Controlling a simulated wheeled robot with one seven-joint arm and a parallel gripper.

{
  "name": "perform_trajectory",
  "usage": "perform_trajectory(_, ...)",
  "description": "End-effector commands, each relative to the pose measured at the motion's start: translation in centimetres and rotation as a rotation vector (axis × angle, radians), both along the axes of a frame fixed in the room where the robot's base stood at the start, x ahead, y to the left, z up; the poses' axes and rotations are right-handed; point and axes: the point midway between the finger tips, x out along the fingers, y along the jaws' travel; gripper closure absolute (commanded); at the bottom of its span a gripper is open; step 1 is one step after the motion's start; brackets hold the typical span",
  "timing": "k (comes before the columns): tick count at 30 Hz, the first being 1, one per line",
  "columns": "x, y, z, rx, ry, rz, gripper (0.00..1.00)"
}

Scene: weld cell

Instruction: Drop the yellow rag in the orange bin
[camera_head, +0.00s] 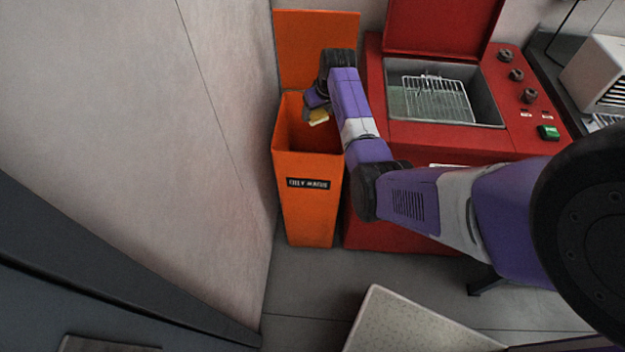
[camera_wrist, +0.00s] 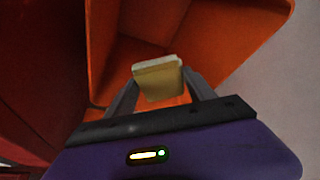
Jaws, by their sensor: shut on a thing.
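The orange bin (camera_head: 302,212) stands against the wall with its lid (camera_head: 318,45) raised and a dark label on its front. My gripper (camera_head: 317,112) is over the bin's open mouth and shut on the yellow rag (camera_head: 319,117). In the wrist view the yellow rag (camera_wrist: 159,80) sits between the two fingers of my gripper (camera_wrist: 160,90), with the inside of the orange bin (camera_wrist: 125,60) beyond it. The bin's floor is mostly in shadow.
A red parts washer (camera_head: 440,133) with an open lid and a wire rack (camera_head: 437,100) in its basin stands right of the bin. A pale wall (camera_head: 190,120) is close on the left. A light speckled surface (camera_head: 410,325) is at the bottom.

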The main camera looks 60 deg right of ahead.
Motion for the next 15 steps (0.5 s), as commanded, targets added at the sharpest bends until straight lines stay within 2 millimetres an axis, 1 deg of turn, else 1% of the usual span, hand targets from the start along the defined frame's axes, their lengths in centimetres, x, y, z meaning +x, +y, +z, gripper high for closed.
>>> perform_trajectory(1,0.01,-0.02,-0.37,-0.001,-0.001,0.0,0.75)
perform_trajectory(9,0.02,0.0,-0.27,0.0,0.0,0.0,0.75)
perform_trajectory(10,0.02,0.0,-0.27,0.0,0.0,0.0,0.31)
perform_trajectory(13,0.01,0.0,-0.28,0.0,0.0,0.0,0.12)
perform_trajectory(15,0.01,0.0,-0.28,0.0,0.0,0.0,0.12)
